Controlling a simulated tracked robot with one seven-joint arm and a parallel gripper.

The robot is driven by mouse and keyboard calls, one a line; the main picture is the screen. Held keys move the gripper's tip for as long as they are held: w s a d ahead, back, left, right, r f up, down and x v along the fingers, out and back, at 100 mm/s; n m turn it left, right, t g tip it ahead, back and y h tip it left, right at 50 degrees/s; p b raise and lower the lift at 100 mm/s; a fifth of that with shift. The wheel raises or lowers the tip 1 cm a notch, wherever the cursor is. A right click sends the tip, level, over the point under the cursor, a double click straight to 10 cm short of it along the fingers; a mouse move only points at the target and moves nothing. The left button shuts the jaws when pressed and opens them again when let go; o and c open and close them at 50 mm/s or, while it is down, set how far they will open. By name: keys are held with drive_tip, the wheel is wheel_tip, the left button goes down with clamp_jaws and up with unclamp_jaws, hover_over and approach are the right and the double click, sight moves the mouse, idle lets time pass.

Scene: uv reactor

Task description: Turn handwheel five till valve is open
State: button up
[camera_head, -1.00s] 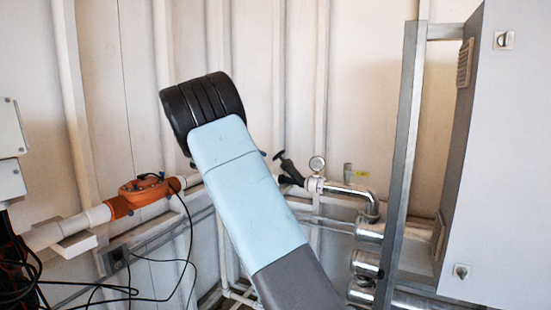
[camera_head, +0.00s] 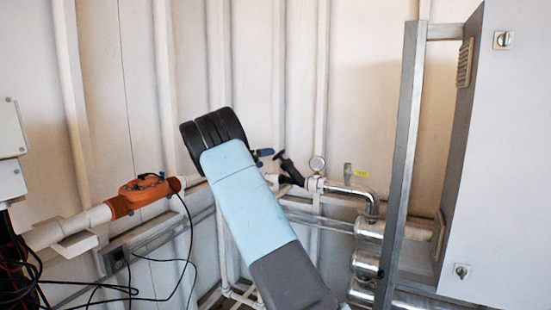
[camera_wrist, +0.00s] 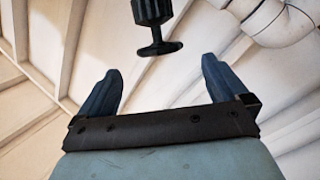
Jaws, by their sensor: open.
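A dark handwheel (camera_wrist: 160,48), a small disc on a short stem below a ribbed black body, shows at the top centre of the wrist view. In the head view a slanted black valve with a handwheel (camera_head: 280,156) on top stands on the pipework, right of my arm. My gripper (camera_wrist: 161,66) is open and empty. Its two blue-grey fingers lie left and right of the wheel in the wrist view, with no contact visible. In the head view a blue finger (camera_head: 264,152) shows just left of the wheel; the rest is hidden behind my arm. No number is readable.
A pressure gauge (camera_head: 317,164) and a shiny pipe elbow (camera_head: 368,198) are right of the valve. A metal frame post (camera_head: 402,150) and a grey cabinet (camera_head: 506,155) stand farther right. An orange pipe fitting (camera_head: 143,193) and loose black cables (camera_head: 190,240) are at left.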

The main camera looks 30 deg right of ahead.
sight(276, 156)
drive_tip(key=x, duration=0.7)
drive_tip(key=shift+w+d, duration=0.1)
drive_tip(key=shift+d, duration=0.1)
drive_tip(key=shift+c, duration=0.3)
drive_tip(key=c, duration=0.9)
drive_tip(key=shift+a, duration=0.15)
drive_tip(key=shift+t, duration=0.3)
